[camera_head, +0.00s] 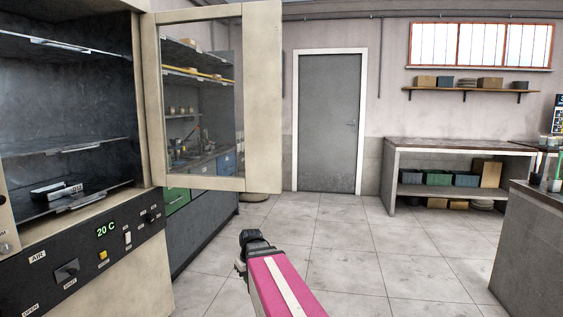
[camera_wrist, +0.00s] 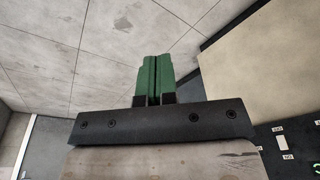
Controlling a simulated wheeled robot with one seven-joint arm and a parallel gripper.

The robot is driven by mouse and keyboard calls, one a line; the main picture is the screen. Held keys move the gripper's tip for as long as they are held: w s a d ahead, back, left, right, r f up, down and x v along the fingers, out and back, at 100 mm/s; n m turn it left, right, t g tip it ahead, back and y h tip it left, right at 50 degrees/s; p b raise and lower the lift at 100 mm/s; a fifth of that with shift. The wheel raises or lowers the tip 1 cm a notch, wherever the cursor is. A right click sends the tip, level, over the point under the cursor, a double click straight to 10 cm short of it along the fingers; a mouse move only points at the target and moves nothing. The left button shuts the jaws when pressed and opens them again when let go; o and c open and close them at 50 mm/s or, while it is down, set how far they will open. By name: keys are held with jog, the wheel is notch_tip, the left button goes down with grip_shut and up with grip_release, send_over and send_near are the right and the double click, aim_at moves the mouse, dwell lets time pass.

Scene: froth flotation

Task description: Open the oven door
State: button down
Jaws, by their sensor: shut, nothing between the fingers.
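The oven's open chamber (camera_head: 70,110) fills the left of the head view, with shelves inside. The oven door (camera_head: 262,100), a cream frame around a glass pane, stands swung wide open on the right side of the chamber. In the wrist view my gripper (camera_wrist: 153,62) has two green fingers pressed together with nothing between them. It is over the tiled floor, apart from the cream surface at the right of that view. My pink arm shows low in the head view, below and apart from the door; the fingers cannot be made out there.
The oven's black control panel (camera_head: 90,255) has knobs and a green "20 C" display. Grey cabinets (camera_head: 205,220) stand behind the door. A workbench (camera_head: 450,150) stands at the back right, and a dark counter (camera_head: 530,240) at the right. The tiled floor between is clear.

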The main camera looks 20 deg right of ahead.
jog(key=w+d+r+n+t, duration=0.1)
jog(key=w+d+r, duration=0.25)
jog(key=r, duration=0.25)
jog(key=w+d+r+n+t, duration=0.1)
jog(key=w+d+r, duration=0.1)
jog(key=w+r, duration=0.3)
jog(key=w+d+r+n+t, duration=0.15)
jog(key=d+r, duration=0.35)
jog(key=r, duration=0.7)
jog(key=w+d+r+n+t, duration=0.1)
jog(key=d+r+n, duration=0.3)
jog(key=r, duration=0.8)
jog(key=w+d+r+n+t, duration=0.1)
jog(key=d+r, duration=0.5)
jog(key=r, duration=0.6)
send_near(278, 166)
jog(key=shift+m, duration=0.25)
jog(key=x, duration=0.5)
jog(key=shift+s+a+f, duration=0.2)
jog(key=shift+s+f, duration=0.05)
jog(key=shift+s, duration=0.1)
jog(key=shift+w+d, duration=0.3)
jog(key=shift+w, duration=0.1)
